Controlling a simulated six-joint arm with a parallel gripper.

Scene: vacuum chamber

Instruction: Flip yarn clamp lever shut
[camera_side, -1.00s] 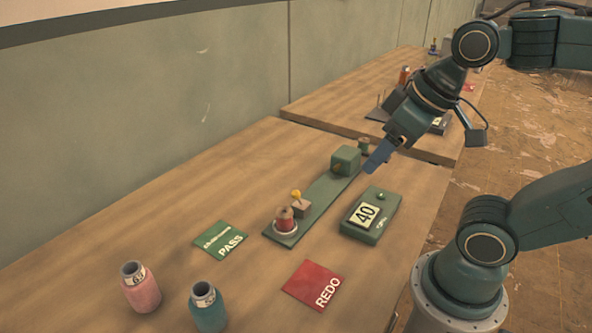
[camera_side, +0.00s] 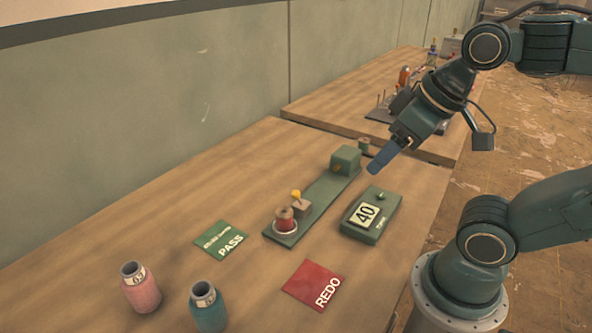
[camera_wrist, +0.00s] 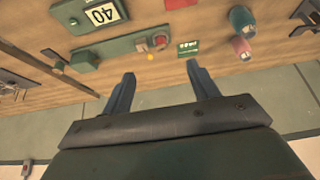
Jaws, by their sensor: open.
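The yarn clamp stands on a long green base plate (camera_side: 325,195) on the table. Its small brownish block (camera_side: 301,208) carries a lever with a yellow knob (camera_side: 296,194), which points up in the side view. The knob also shows in the wrist view (camera_wrist: 151,57). A red yarn spool (camera_side: 285,219) sits at the plate's near end, and a green box (camera_side: 345,160) at its far end. My gripper (camera_side: 378,168) is above the table, right of the green box and well apart from the lever. In the wrist view its two fingers (camera_wrist: 160,84) are spread with nothing between them.
A green counter reading 40 (camera_side: 371,216) lies right of the plate. A green PASS card (camera_side: 222,239) and a red REDO card (camera_side: 314,285) lie flat. Pink (camera_side: 141,287) and teal (camera_side: 208,308) yarn bobbins stand at the near left.

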